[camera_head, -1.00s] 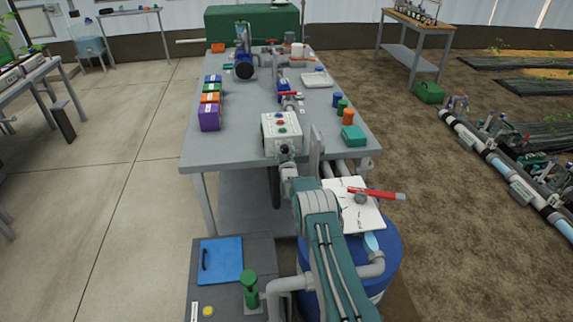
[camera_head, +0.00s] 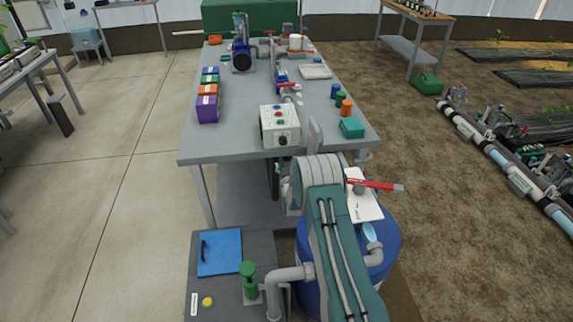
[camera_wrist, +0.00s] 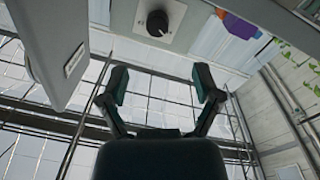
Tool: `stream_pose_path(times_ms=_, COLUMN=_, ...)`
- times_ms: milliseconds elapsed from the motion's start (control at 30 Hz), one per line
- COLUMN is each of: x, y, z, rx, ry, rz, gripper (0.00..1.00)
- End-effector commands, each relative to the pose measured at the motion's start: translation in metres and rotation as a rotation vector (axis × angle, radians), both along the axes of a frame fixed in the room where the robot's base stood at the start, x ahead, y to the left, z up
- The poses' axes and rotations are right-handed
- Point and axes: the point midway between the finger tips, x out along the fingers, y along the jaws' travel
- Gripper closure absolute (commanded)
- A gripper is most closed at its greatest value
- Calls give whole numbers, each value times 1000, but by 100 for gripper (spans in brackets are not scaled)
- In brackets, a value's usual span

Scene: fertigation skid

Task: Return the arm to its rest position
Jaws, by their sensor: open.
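My arm rises from the bottom of the head view, with its teal link and grey joint in front of the near end of the grey table (camera_head: 230,150). My gripper (camera_wrist: 160,85) shows in the wrist view with its two teal-padded fingers apart and nothing between them. In the head view the gripper is hidden behind my arm. The white control box (camera_head: 280,125) stands at the table's near edge, just beyond my arm. Its black knob (camera_wrist: 157,23) shows at the top of the wrist view, beyond the fingertips and apart from them.
A blue barrel (camera_head: 385,235) with a white board (camera_head: 365,208) and red-handled valve (camera_head: 375,185) stands close beside my arm. A low grey bench with a blue panel (camera_head: 219,252) and green-topped fitting (camera_head: 249,278) is at lower left.

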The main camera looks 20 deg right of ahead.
Motion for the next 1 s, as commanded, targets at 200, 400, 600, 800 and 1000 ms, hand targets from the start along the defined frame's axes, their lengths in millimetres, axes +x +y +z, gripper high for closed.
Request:
stream_pose_path(times_ms=200, x=-3, y=1, z=0, rx=0, ry=-1, rz=0, gripper=18)
stream_pose_path(times_ms=400, x=-3, y=1, z=0, rx=0, ry=-1, rz=0, gripper=18)
stream_pose_path(times_ms=600, x=-1, y=3, z=14, rx=10, ry=13, rz=5, gripper=18)
stream_pose_path(times_ms=800, x=-1, y=19, z=78, rx=70, ry=105, rz=30, gripper=18)
stream_pose_path(times_ms=1000, x=-19, y=39, z=141, rx=136, ry=218, rz=52, gripper=18)
